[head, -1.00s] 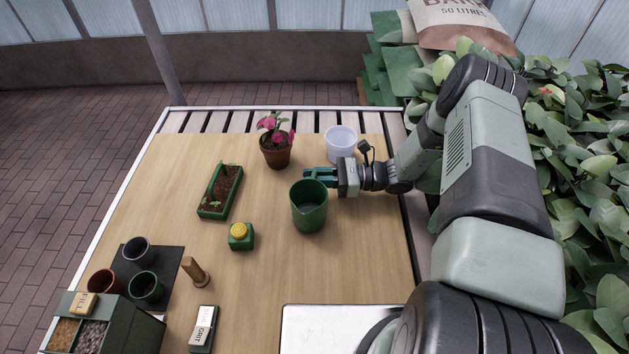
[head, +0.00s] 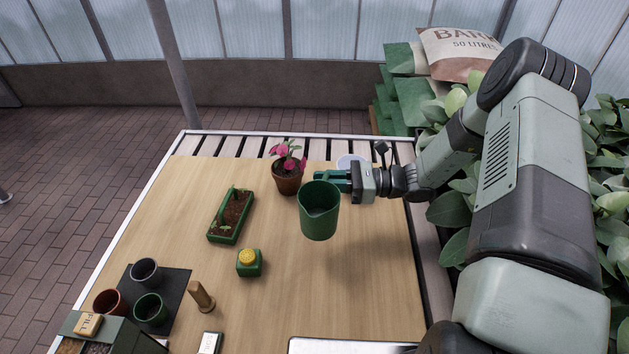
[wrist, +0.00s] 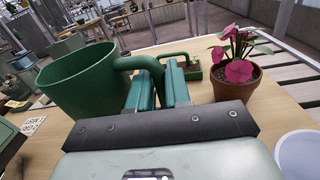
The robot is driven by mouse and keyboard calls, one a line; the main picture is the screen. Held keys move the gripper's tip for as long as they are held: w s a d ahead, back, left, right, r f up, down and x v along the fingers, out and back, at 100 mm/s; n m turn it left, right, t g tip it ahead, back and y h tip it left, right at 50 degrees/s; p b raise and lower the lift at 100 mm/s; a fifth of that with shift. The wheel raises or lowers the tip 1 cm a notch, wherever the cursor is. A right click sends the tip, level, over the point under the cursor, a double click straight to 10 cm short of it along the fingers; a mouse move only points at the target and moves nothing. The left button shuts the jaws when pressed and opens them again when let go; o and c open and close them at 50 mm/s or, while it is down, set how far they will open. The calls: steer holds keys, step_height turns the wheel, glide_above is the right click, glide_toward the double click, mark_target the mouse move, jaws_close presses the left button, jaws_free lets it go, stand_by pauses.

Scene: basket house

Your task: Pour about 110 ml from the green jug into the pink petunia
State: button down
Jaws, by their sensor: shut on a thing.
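The green jug (head: 319,212) is held upright above the table, a shadow on the wood to its right. My gripper (head: 332,179) is shut on the jug's handle, on its right side in the head view. In the wrist view the jug (wrist: 80,85) is at the left, with my gripper's fingers (wrist: 158,88) at its handle. The pink petunia (head: 287,167) stands in a terracotta pot just behind the jug; it also shows at the right of the wrist view (wrist: 238,75). The liquid level in the jug is not clear.
A white pot (head: 350,161) stands behind my gripper. A green seedling trough (head: 231,216) and a green box with a yellow top (head: 249,263) are left of the jug. Several small pots on a dark mat (head: 178,282) and a wooden dibber (head: 201,296) are front left.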

step_height(320, 180, up, 6)
steer(key=w+a+f+m+t, duration=0.1)
steer(key=w+a+f+t, duration=0.1)
steer(key=w, duration=0.4)
steer(key=w+a+f+m+t, duration=0.1)
steer(key=w+a+m+t, duration=0.1)
steer(key=w, duration=0.5)
steer(key=w+d+r+m+t+h, duration=0.3)
steer(key=w+d+m+t+h, duration=0.25)
steer(key=w+d+t, duration=0.55)
steer(key=shift+w+d+f+m+g+y, duration=0.1)
steer(key=shift+w+d+f+g, duration=0.2)
steer(key=shift+f, duration=0.55)
steer(key=shift+w+d+f+m+g+y, duration=0.15)
steer(key=shift+w+f+g, duration=0.3)
steer(key=shift+f, duration=0.45)
steer(key=shift+w+d+f+g+y, duration=0.1)
steer(key=shift+w+d+f+g, duration=0.2)
steer(key=shift+f, duration=0.55)
steer(key=shift+a, duration=0.15)
